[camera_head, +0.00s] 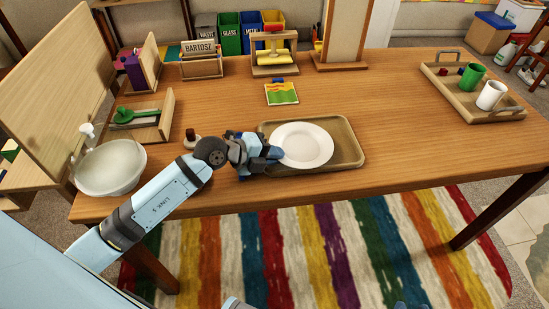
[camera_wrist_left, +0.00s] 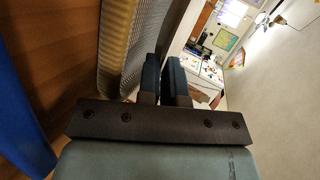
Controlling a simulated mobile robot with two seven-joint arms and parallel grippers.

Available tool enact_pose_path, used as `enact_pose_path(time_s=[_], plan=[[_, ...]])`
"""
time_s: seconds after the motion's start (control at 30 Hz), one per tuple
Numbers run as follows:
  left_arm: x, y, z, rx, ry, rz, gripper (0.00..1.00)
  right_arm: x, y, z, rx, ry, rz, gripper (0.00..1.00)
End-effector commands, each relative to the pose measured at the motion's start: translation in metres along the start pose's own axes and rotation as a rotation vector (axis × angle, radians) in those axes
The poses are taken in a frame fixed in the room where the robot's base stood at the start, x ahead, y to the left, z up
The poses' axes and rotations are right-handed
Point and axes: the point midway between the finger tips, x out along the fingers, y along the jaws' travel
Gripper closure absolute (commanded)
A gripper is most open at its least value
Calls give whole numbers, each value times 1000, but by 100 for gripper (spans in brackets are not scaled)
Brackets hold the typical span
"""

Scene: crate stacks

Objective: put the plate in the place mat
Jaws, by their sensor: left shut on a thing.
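The white round plate (camera_head: 302,145) is over the tan tray-like mat (camera_head: 349,159) near the table's front edge, within its raised rim as seen from above. I cannot tell whether the plate rests on it. My left gripper (camera_head: 272,154) is shut on the plate's left edge. In the left wrist view the fingers (camera_wrist_left: 166,82) are close together, with a tan textured surface (camera_wrist_left: 117,40) beside them. The fingers' contact with the plate is hard to make out there.
A white bowl (camera_head: 109,168) stands at the table's left front. A small dark-topped object (camera_head: 191,138) is behind my left arm. A colourful card (camera_head: 281,94) lies behind the mat. A wooden tray (camera_head: 448,88) with cups is at the right. The table between is clear.

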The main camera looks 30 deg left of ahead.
Motion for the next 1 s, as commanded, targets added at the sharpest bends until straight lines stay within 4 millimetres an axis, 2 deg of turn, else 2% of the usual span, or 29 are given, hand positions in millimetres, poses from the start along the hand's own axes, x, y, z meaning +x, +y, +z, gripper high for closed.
enact_pose_path(time_s=[0.13,0.73,0.77,0.8,1.0], plan=[[2,4,0,1,-1,-3,100,-2,-1,-6,1,13,-4,59],[7,16,1,-2,1,1,100,-1,1,-3,-4,2,3,59],[8,17,1,-2,1,2,87,-1,2,-2,-4,2,4,59],[8,18,1,-2,1,3,83,-1,2,-2,-4,1,4,59],[8,20,0,-4,2,7,83,0,2,-1,-4,0,4,59]])
